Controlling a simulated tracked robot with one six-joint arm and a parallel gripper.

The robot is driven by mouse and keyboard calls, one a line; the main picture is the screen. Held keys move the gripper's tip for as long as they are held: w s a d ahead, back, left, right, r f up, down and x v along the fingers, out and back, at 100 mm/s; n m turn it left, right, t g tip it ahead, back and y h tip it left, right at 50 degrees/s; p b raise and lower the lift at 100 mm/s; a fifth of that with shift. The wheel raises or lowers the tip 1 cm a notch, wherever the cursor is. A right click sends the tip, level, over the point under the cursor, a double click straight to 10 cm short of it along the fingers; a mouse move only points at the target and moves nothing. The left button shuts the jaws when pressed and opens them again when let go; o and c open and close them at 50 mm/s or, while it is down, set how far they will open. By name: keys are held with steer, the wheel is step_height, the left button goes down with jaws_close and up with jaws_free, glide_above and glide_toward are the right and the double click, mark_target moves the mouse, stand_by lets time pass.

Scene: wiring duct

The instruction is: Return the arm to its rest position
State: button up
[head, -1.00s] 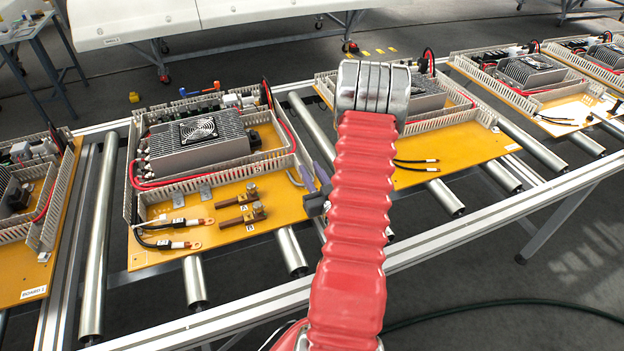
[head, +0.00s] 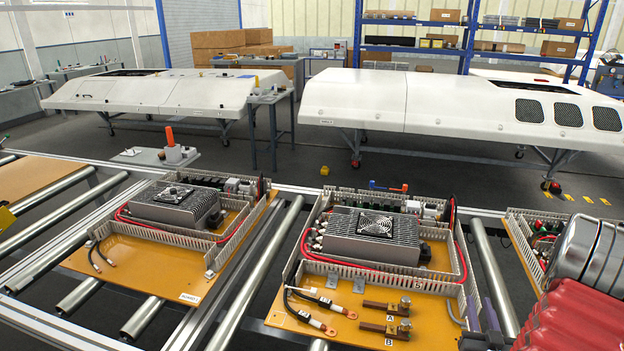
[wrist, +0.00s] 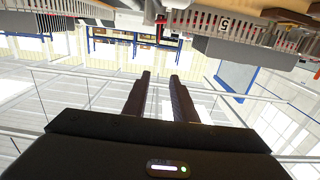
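My arm, a ribbed red sleeve (head: 568,322) with a silver joint (head: 585,255), is at the lower right of the head view. My gripper (head: 482,312) shows there only in part, as purple fingers by the right edge of the middle board (head: 285,312). In the wrist view its two dark fingers (wrist: 160,85) stand apart with an empty gap between them. It is open and holds nothing. On the middle board, two black cables with ring lugs (head: 318,318) lie beside two copper terminals (head: 385,318), marked A and B.
Slotted ducts and a finned fan unit (head: 372,238) stand on the middle board. Another board (head: 125,258) lies left and one (head: 515,235) right, along the roller conveyor (head: 255,275). White housings (head: 440,110) stand behind. In the wrist view, duct edges (wrist: 235,50) hang near the top.

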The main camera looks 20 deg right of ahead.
steer(key=w+a+r+n+g+y, duration=0.2)
steer(key=w+a+r, duration=0.35)
steer(key=w, duration=0.25)
steer(key=w+a+r+n+g+y, duration=0.25)
steer(key=a+r, duration=0.35)
steer(key=a, duration=0.5)
steer(key=s+a+r+n+g+y, duration=0.1)
steer(key=s+a+r+g+y, duration=0.1)
steer(key=s+a, duration=0.8)
steer(key=s+a+r+g+y, duration=0.2)
steer(key=s+a+r, duration=0.3)
steer(key=s+a, duration=0.5)
steer(key=a+g, duration=0.1)
steer(key=a, duration=0.5)
steer(key=shift+r+n+y, duration=0.2)
steer(key=shift+n+y, duration=0.15)
steer(key=shift+s, duration=0.1)
